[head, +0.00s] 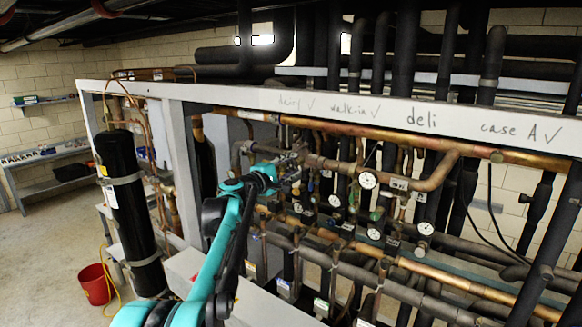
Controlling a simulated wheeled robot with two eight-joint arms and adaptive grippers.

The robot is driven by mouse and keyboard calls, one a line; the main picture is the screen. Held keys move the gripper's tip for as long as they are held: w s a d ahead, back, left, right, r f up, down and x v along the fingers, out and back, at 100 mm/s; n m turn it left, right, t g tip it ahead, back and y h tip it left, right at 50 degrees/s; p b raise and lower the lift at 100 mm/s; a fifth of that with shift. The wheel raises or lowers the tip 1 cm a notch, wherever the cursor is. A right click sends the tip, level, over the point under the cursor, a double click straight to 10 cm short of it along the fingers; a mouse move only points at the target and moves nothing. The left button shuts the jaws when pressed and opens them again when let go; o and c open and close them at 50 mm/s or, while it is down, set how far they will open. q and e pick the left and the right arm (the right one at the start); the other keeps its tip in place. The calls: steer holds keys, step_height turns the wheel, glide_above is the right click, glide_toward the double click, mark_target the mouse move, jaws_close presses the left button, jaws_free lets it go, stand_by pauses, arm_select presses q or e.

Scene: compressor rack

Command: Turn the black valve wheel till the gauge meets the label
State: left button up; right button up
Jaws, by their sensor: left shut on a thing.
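My left arm reaches up to the copper and dark pipes of the rack, and its gripper (287,168) is shut at a fitting there. The black valve wheel is mostly hidden behind the gripper and too small to make out. Several round white gauges sit right of the gripper: one on the upper pipe (368,180), others lower (334,200) and (425,228). Their needles are too small to read. Small white labels show on the pipes, such as one beside the upper gauge (399,184). My right gripper is not in view.
A grey frame beam (370,108) with handwritten words crosses above the pipes. A black tank (128,205) stands at the left, with a red bucket (95,284) on the floor. Thick dark pipes crowd the right. Open floor lies at the left.

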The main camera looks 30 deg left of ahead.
arm_select(q)
steer(key=o, duration=1.2)
steer(key=shift+c, duration=0.2)
steer(key=shift+s, duration=0.15)
steer(key=s+a, duration=0.1)
steer(key=s, duration=1)
steer(key=shift+s, duration=0.35)
